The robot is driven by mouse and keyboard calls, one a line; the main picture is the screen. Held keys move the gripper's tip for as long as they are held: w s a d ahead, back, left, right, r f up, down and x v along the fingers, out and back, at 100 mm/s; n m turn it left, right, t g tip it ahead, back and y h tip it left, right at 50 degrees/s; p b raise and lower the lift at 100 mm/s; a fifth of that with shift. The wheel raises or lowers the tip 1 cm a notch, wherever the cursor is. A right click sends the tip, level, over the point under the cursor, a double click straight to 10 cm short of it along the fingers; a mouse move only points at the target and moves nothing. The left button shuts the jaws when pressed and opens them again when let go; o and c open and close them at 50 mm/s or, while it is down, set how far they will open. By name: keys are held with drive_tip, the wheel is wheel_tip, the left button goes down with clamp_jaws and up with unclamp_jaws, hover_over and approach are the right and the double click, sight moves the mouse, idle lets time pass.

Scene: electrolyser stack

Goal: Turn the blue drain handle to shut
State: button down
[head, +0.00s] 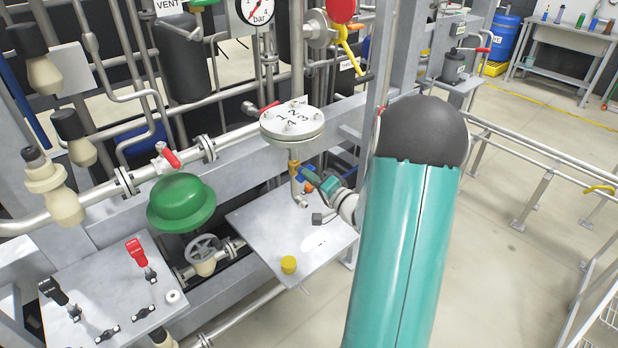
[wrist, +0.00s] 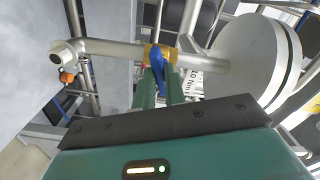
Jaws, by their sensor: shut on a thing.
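The blue drain handle (head: 306,173) sits on a small brass valve (head: 294,164) in the drain pipe below the round white flange (head: 292,122). In the wrist view the blue handle (wrist: 158,72) points from the brass valve body (wrist: 150,52) toward my gripper, across the line of the pipe. My gripper (wrist: 157,88) is shut on the handle, with its teal fingers on either side of it. In the head view my gripper (head: 314,180) reaches the handle from the right. The handle's gripped end is partly hidden by the fingers.
A metal plate (head: 262,235) lies below the drain pipe's open end (head: 301,202), with a yellow cap (head: 288,265) on it. A green dome (head: 181,203) and a red-handled valve (head: 168,158) stand to the left. Pipes and frame beams crowd the area behind.

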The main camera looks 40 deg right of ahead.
idle(0.3)
drive_tip(key=m, duration=0.4)
drive_tip(key=c, duration=1.3)
unclamp_jaws()
drive_tip(key=shift+s, duration=0.1)
drive_tip(key=s, duration=0.7)
drive_tip(key=shift+d, duration=0.1)
